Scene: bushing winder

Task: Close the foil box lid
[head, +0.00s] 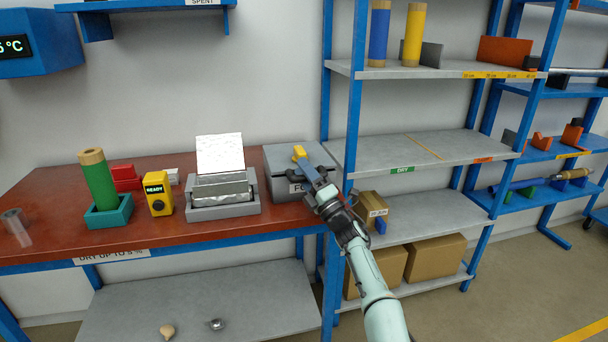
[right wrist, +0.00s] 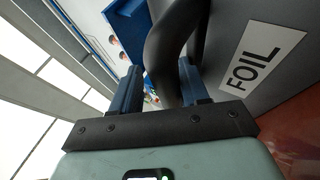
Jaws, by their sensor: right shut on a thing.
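The grey foil box (head: 277,187) stands at the right end of the red-brown bench, its FOIL label partly hidden behind my right arm in the head view. In the right wrist view the box wall (right wrist: 235,35) and its FOIL label show clearly. The lid (head: 283,153) looks down over the box; my gripper hides part of it, so I cannot tell whether a gap is left. My right gripper (head: 305,174) is at the front of the box, its blue fingers shut on the dark curved handle (right wrist: 165,50). My left gripper is not in view.
Left of the box, a grey tray (head: 223,211) holds foil sheets, with one sheet upright behind. A yellow READY device (head: 158,194) and a green cylinder in a teal holder (head: 108,215) stand further left. A blue shelf post (head: 350,125) rises close to the box's right side.

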